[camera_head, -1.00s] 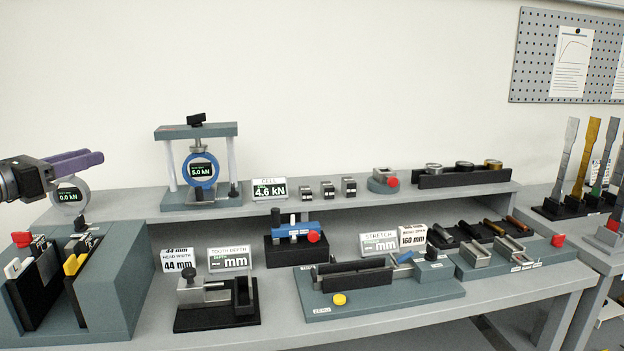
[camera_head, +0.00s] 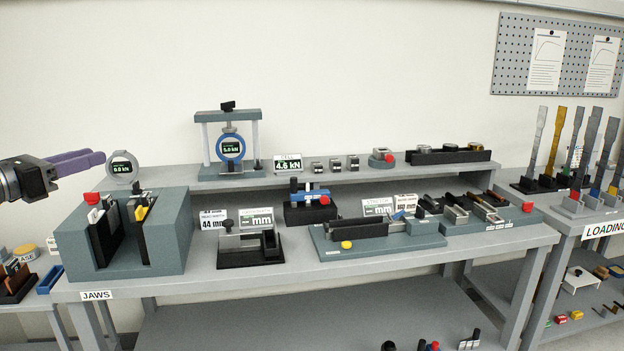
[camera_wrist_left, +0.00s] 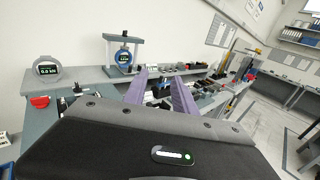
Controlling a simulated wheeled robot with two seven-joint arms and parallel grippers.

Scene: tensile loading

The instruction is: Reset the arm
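My left gripper (camera_head: 80,164) comes in from the left edge in the head view, with two purple fingers held in the air beside a round gauge reading 0.0 kN (camera_head: 122,168). In the left wrist view its purple fingers (camera_wrist_left: 160,92) stand apart, and no object shows between them except the distant bench. The fingers touch nothing that I can see. My right gripper does not show in either view.
The teal jaws block (camera_head: 165,245) stands at the bench's left end. A blue ring gauge in a frame (camera_head: 230,147) stands on the raised shelf. A stretch fixture (camera_head: 375,240) lies right of centre. Upright specimens (camera_head: 557,140) stand on the right table. Air before the bench is clear.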

